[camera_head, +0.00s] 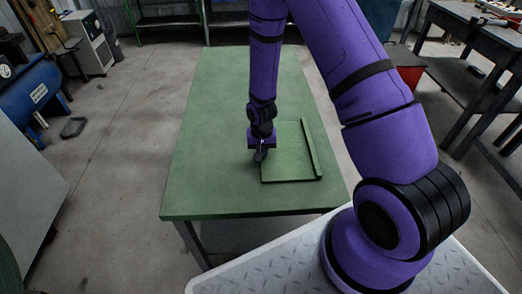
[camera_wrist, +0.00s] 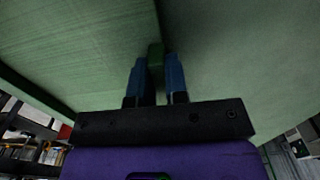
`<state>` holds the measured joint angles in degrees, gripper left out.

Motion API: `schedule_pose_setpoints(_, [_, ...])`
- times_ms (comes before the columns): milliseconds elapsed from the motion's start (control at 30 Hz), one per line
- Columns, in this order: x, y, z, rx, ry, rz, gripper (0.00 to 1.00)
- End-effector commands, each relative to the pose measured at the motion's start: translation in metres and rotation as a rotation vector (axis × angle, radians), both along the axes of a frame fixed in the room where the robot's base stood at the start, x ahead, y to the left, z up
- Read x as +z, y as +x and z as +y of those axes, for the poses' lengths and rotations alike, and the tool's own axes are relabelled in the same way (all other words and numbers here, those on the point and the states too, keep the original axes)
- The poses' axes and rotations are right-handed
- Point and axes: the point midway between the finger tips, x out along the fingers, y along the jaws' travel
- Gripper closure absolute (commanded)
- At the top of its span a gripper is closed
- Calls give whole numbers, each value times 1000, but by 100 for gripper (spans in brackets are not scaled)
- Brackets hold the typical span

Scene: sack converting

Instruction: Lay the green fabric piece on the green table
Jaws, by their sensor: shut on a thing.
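The green fabric piece (camera_head: 287,160) is a flat square panel over the green table (camera_head: 212,120), in its right front half. A raised strip stands along its right side. My gripper (camera_head: 260,155) points down at the panel's left edge. In the wrist view, the blue fingers of my gripper (camera_wrist: 155,75) are shut on the edge of the fabric piece (camera_wrist: 80,45); the table (camera_wrist: 240,60) shows to the right. The panel looks level and very near the tabletop. I cannot tell whether its whole underside touches.
The tabletop is otherwise bare, with free room behind and left of the panel. A workbench (camera_head: 470,25) stands at the right, a red box (camera_head: 408,66) behind my arm. A blue machine (camera_head: 30,92) stands at the left on the grey floor.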

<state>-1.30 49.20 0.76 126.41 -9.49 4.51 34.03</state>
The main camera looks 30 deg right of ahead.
Motion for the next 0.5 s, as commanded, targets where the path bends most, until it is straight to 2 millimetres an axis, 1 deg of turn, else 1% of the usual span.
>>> schedule_pose_setpoints(133, [-2, 0, 0, 1, 0, 1, 100])
schedule_pose_setpoints(167, [-3, 0, 0, 1, 0, 1, 83])
schedule_pose_setpoints(200, [-2, 0, 0, 1, 0, 0, 74])
schedule_pose_setpoints(267, [-2, 0, 0, 1, 0, 0, 60])
schedule_pose_setpoints(500, [-2, 0, 0, 1, 0, 0, 60])
